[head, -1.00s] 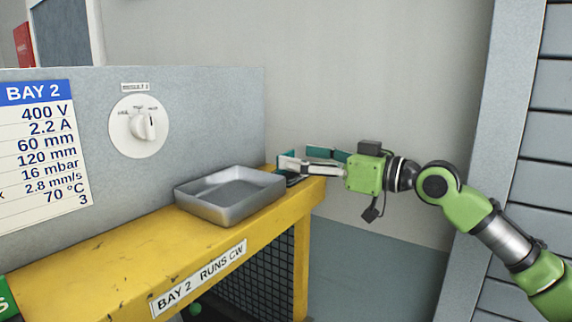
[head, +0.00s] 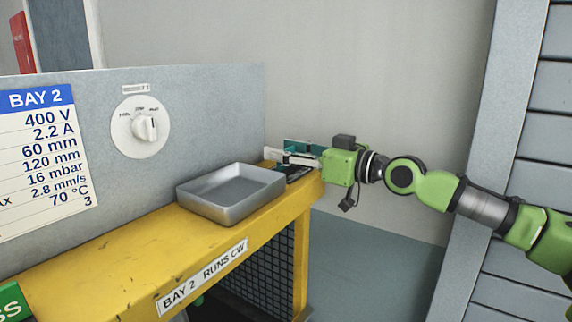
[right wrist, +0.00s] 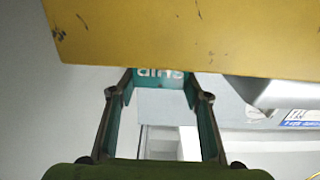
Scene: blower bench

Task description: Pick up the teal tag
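The teal tag (right wrist: 160,77) shows in the right wrist view at the edge of the yellow surface, with part of some white lettering on it. It lies between the tips of my right gripper (right wrist: 160,84), whose two fingers are spread wide. I cannot tell whether they touch it. In the head view, my right gripper (head: 279,157) reaches in from the right over the far right end of the bench, behind the metal tray. The tag is hard to tell from the teal finger parts there. My left gripper is not in view.
The grey metal tray (head: 232,217) stands on the yellow bench (head: 110,254), close to my right gripper. A grey panel (head: 215,110) with a white dial (head: 140,127) rises behind. A dark flat item (head: 297,172) lies under the gripper.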

